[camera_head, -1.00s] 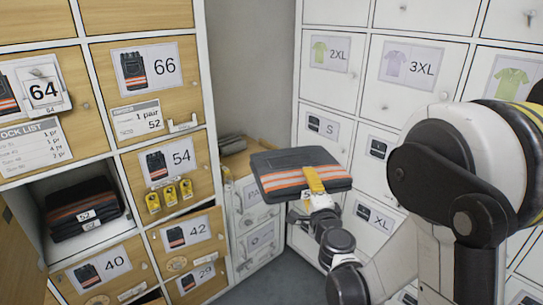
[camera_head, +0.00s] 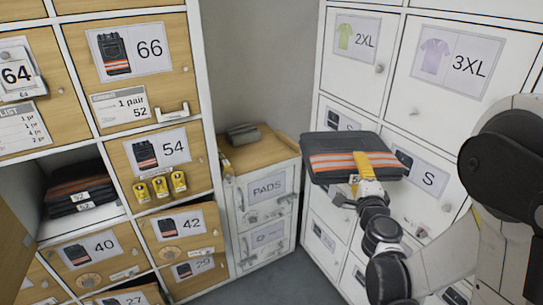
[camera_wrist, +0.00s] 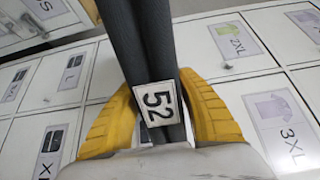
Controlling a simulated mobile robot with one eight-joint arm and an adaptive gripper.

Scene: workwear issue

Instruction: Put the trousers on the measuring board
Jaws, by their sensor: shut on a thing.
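The trousers (camera_head: 325,146) are a dark folded bundle with orange and pale stripes, held level in the air in front of the white lockers. My gripper (camera_head: 362,172) is shut on their near edge, with a yellow finger over the top. In the wrist view the yellow fingers of my gripper (camera_wrist: 160,88) press on both sides of the dark folded trousers (camera_wrist: 145,40), and a tag reading 52 hangs between them. I cannot make out a measuring board for certain; the wooden top (camera_head: 262,150) of a low cabinet is in the corner, left of the trousers.
A grey folded or rolled item (camera_head: 243,133) lies at the back of the wooden top. The low white cabinet (camera_head: 283,205) below is marked PADS. At left, an open compartment holds more dark trousers (camera_head: 77,190). White lockers (camera_head: 400,30) stand close behind the held trousers.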

